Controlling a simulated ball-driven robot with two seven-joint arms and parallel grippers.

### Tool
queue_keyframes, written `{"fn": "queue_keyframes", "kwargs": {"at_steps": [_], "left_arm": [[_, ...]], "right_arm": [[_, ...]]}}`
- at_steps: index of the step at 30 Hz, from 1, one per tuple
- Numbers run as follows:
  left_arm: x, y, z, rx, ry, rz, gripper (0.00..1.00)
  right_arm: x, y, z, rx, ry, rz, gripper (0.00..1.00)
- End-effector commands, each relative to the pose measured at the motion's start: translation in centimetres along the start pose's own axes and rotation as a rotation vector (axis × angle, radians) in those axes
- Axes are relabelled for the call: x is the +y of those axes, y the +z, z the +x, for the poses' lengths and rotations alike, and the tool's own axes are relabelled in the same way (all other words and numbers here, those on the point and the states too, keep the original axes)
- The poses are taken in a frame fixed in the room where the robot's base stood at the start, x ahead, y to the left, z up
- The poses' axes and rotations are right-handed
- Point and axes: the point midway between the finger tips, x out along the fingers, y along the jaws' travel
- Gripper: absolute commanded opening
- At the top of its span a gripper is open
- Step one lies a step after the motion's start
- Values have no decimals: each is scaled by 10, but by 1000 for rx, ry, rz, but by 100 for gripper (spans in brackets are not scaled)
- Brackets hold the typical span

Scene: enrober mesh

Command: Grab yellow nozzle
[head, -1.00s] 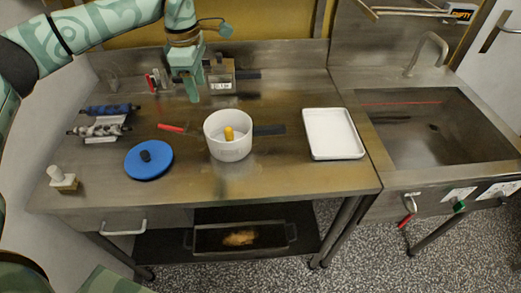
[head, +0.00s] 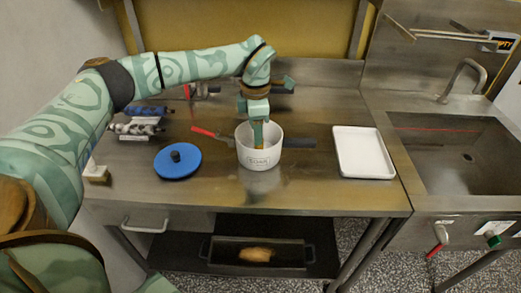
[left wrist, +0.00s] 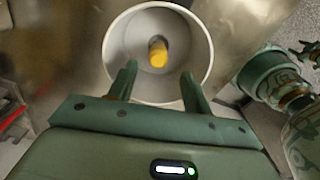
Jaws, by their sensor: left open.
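The yellow nozzle (left wrist: 158,52) stands inside a round white tub (left wrist: 116,48), seen from above in the left wrist view. In the head view the white tub (head: 260,158) sits near the middle of the steel table, and my gripper mostly hides the nozzle. My left gripper (head: 259,142) points down into the tub mouth. In the left wrist view the left gripper (left wrist: 158,76) is open and empty, its fingers apart on either side below the nozzle. Teal parts of mine show at that view's right edge; whether they include my right gripper is unclear.
A blue disc with a black knob (head: 177,162) lies left of the tub. A red-handled tool (head: 207,132) lies behind it. A white tray (head: 363,153) is to the right, beside the sink (head: 455,155). Rollers (head: 140,128) lie at the left.

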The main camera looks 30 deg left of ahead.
Motion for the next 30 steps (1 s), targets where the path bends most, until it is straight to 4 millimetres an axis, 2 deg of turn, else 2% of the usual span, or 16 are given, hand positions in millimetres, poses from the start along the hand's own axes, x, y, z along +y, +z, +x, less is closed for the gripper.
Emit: {"fn": "queue_keyframes", "kwargs": {"at_steps": [1,8,16,23,24,29,30], "left_arm": [[0,0,9,2,-3,0,50],[1,2,23,0,-1,0,50],[5,7,66,2,-2,0,50],[5,7,68,-1,1,0,50],[5,7,67,-1,1,0,47],[5,7,67,-1,1,0,2],[5,7,67,-1,1,0,0]], "right_arm": [[0,2,3,-4,0,0,47],[0,4,8,-8,-1,0,47],[-3,10,25,-23,-6,0,47],[-3,10,24,-23,-6,0,47],[-3,10,24,-22,-6,0,47],[-3,10,24,-22,-6,0,47],[-3,10,24,-22,-6,0,47]]}}
